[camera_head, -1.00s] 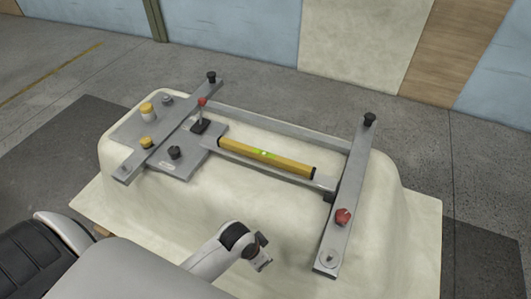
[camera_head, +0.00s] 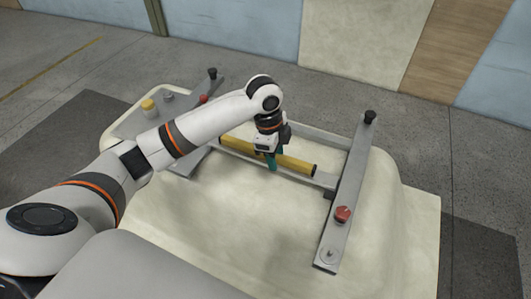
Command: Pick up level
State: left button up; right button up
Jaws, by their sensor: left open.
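The yellow level (camera_head: 297,163) lies on a grey metal crossbar on top of the upturned cream bathtub shell (camera_head: 235,225). My left arm reaches in from the left, and my left gripper (camera_head: 272,162) points down over the middle of the level. Its teal fingers are at the level, one showing on the near side. The gripper is open, and its body hides the level's middle. I cannot tell whether the fingers touch the level. My right gripper is not in view.
A grey metal bar (camera_head: 350,190) with a red knob (camera_head: 342,214) and a black knob (camera_head: 370,117) stands right of the level. A yellow knob (camera_head: 149,105) sits at the left end. My arm covers much of the left fixture.

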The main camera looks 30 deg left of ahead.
pick_arm(q)
jog(key=w+a+r, duration=0.3)
jog(key=a+r, duration=0.3)
jog(key=r, duration=0.2)
jog(key=shift+m+g, duration=0.3)
jog(key=shift+m, duration=0.2)
jog(key=f, duration=0.2)
jog(key=f+p, duration=0.1)
jog(key=f, duration=0.3)
jog(key=shift+w+d+f, duration=0.15)
jog(key=shift+d+f, duration=0.1)
jog(key=shift+d, duration=0.05)
jog(key=f+p, duration=0.1)
jog(key=f, duration=0.4)
jog(key=shift+w+d+f+p, duration=0.15)
jog(key=shift+w+f+p, duration=0.05)
jog(key=shift+f+p, duration=0.15)
jog(key=shift+r, duration=0.1)
jog(key=shift+c, duration=0.4)
grip_shut()
